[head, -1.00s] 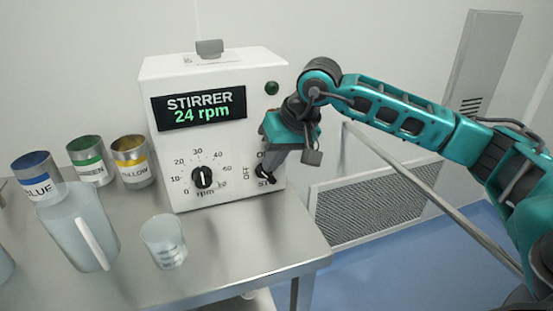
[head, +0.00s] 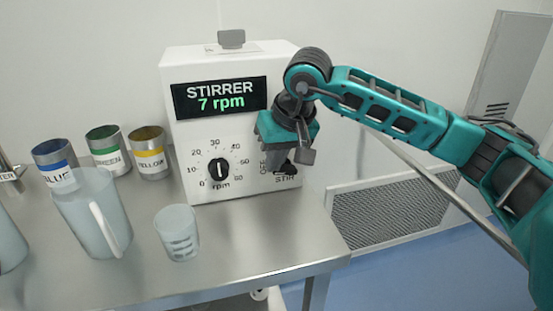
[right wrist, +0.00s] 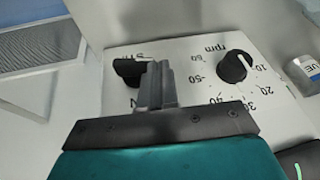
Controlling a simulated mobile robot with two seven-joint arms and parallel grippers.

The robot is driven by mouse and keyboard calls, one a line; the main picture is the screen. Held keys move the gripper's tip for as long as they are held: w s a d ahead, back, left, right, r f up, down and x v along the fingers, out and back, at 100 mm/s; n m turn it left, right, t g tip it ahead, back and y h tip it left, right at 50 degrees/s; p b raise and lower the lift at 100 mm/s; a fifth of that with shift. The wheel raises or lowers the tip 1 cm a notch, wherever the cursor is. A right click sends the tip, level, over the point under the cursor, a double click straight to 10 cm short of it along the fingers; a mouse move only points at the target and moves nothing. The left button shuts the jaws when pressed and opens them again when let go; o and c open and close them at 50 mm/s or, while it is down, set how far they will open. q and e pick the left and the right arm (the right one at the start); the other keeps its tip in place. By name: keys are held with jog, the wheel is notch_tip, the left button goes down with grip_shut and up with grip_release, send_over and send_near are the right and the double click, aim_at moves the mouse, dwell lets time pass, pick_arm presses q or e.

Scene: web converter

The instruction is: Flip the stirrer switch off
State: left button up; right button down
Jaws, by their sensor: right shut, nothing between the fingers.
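The white stirrer box (head: 185,140) stands on the bench. Its display (head: 220,97) reads "STIRRER 7 rpm". The black stirrer switch (head: 286,169) is at the lower right of its front, above the word STIR, with OFF lettering to its left. My right gripper (head: 290,160) is in front of it and hides part of it. In the right wrist view, the shut, empty fingers (right wrist: 157,84) are beside the switch (right wrist: 128,72), overlapping its edge. I cannot tell whether they touch, nor which way the switch is set. My left gripper is not in view.
The black rpm knob (head: 218,169) is left of the switch. A jug (head: 85,215), a beaker (head: 177,235) and blue, green and yellow labelled cans (head: 150,157) stand to the left. The bench's right edge is near the box.

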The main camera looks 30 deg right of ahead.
jog(key=shift+f, duration=0.1)
jog(key=shift+s+d+f+b, duration=0.2)
jog(key=shift+d+f+b, duration=0.15)
jog(key=shift+d+b, duration=0.25)
jog(key=shift+d, duration=0.15)
jog(key=s+a+r+p, duration=0.2)
jog(key=a+r, duration=0.5)
jog(key=r, duration=0.4)
jog(key=shift+r+p, duration=0.3)
jog(key=shift+p, duration=0.25)
jog(key=shift+d, duration=0.1)
